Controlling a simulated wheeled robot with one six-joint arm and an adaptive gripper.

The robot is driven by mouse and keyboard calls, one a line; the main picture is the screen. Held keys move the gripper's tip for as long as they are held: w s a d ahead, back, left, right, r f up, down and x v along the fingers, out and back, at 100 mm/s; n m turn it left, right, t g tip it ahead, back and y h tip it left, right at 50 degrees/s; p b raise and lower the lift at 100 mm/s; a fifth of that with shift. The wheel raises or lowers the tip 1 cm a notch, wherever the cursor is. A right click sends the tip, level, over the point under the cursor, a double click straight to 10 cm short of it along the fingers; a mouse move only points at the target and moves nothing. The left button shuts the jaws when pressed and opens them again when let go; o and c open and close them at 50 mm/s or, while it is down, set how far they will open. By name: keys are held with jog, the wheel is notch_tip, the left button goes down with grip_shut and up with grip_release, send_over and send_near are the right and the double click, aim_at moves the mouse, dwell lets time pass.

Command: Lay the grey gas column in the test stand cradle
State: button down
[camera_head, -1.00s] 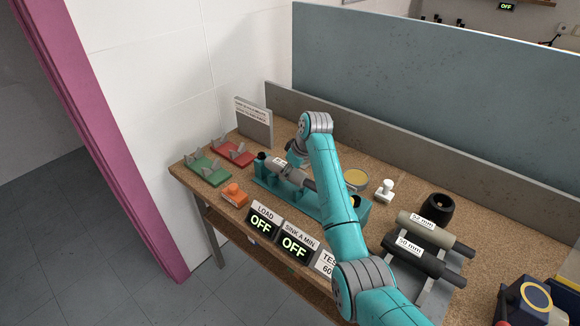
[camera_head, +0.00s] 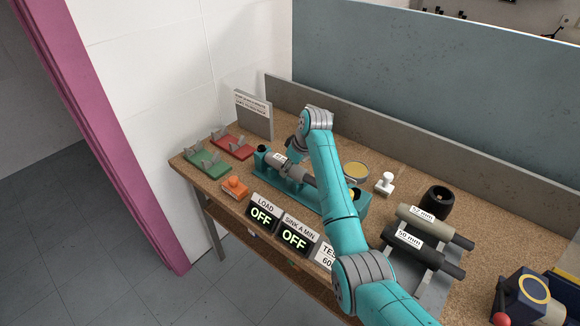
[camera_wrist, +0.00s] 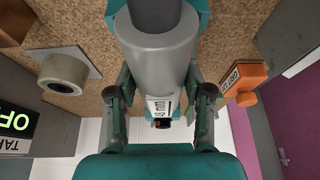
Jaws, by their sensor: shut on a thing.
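The grey gas column (camera_head: 299,174) lies lengthwise along the teal test stand (camera_head: 275,184). It also shows in the wrist view (camera_wrist: 156,52), with a darker rod at the top and a white label on its body. My gripper (camera_head: 295,154) is shut on the column from above, with one finger on each side in the wrist view (camera_wrist: 159,88). Teal parts of the stand show beside the column at the top of the wrist view. The cradle's contact with the column is hidden, so I cannot tell whether it rests there.
A green rack (camera_head: 207,163) and a red rack (camera_head: 232,147) stand at the left. An orange block (camera_head: 234,187) and OFF displays (camera_head: 262,214) sit in front. Two labelled columns (camera_head: 417,242) lie on a rack at right, near a white knobbed object (camera_head: 385,182).

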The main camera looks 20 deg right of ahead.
jog(key=shift+f, duration=0.25)
jog(key=shift+c, duration=2.4)
grip_release()
jog(key=shift+o, duration=0.4)
jog(key=shift+f, duration=0.15)
jog(key=v, duration=1.2)
jog(key=shift+w, duration=0.1)
jog(key=shift+a, duration=0.15)
